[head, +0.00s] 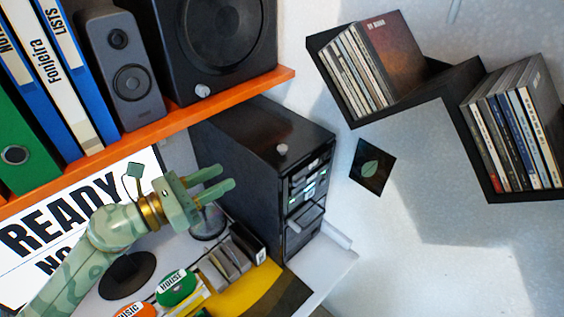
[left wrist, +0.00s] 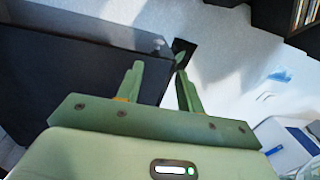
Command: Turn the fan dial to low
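A small pale knob, which looks like the fan dial (head: 282,149), sits on the black computer tower (head: 262,125) near its front edge. Its setting is too small to read. The knob also shows in the left wrist view (left wrist: 158,43), just beyond the gap between my fingertips. My left gripper (head: 228,177) is open and empty, left of and below the knob in the head view, apart from it. Its two fingers also show in the left wrist view (left wrist: 159,70). My right gripper is not in view.
An orange shelf (head: 190,112) with binders and speakers (head: 128,80) runs above my left arm. Another pale knob (head: 203,91) is on the large speaker. A monitor (head: 70,215), a glass (head: 207,224) and coloured discs (head: 176,288) are below. Dark disc shelves (head: 440,95) hang right.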

